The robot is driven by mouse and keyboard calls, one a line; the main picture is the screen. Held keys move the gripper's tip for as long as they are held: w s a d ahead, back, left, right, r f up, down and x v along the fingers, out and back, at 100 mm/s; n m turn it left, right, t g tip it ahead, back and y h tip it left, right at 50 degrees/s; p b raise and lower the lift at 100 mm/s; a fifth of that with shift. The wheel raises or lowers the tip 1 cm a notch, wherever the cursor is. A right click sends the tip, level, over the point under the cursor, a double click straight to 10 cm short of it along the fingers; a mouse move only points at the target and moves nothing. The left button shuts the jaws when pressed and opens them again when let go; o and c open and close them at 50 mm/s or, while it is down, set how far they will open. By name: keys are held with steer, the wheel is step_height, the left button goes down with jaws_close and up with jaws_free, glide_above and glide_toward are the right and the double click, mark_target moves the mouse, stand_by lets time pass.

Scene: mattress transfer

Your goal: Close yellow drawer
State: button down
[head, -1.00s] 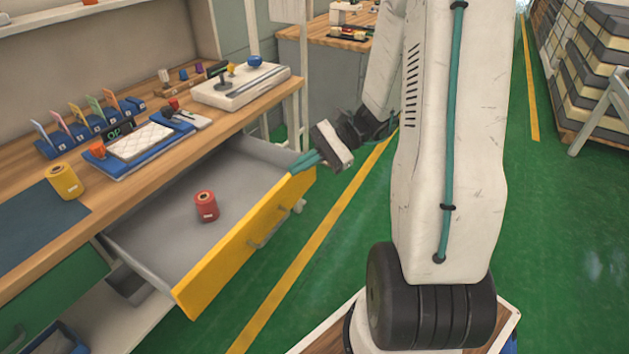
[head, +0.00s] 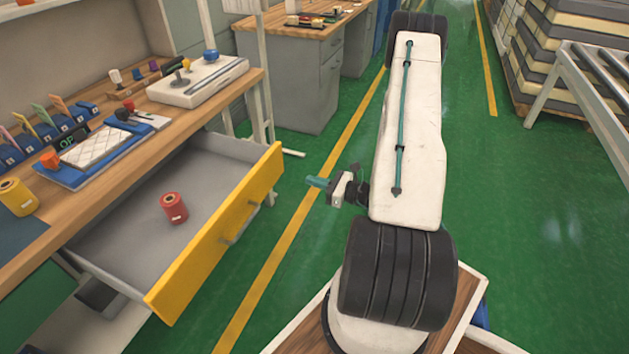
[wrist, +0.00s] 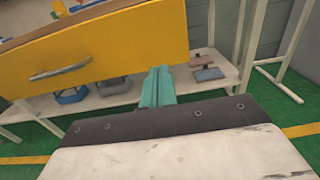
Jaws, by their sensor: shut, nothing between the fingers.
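The yellow drawer (head: 222,232) is pulled out from under the wooden workbench, its yellow front facing right toward the aisle. A metal handle (head: 240,222) sits on that front. A red spool (head: 173,207) stands inside the drawer on its grey floor. My gripper (head: 318,183) is shut and empty, to the right of the drawer front and apart from it in the head view. In the wrist view the shut teal fingers (wrist: 157,87) point toward the drawer's lower right edge, with the yellow front (wrist: 110,45) and its handle (wrist: 60,72) to the upper left.
The workbench (head: 150,160) holds a yellow spool (head: 17,197), a blue tray with a white pad (head: 98,147) and a white control box (head: 197,79). A lower shelf (wrist: 110,103) carries several small items. Green floor is open right of the drawer; mattress stacks (head: 560,60) stand farther right.

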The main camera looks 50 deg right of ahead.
mark_target(275, 170)
steer(key=x, duration=1)
steer(key=shift+w+a, duration=0.15)
steer(key=shift+w, duration=0.1)
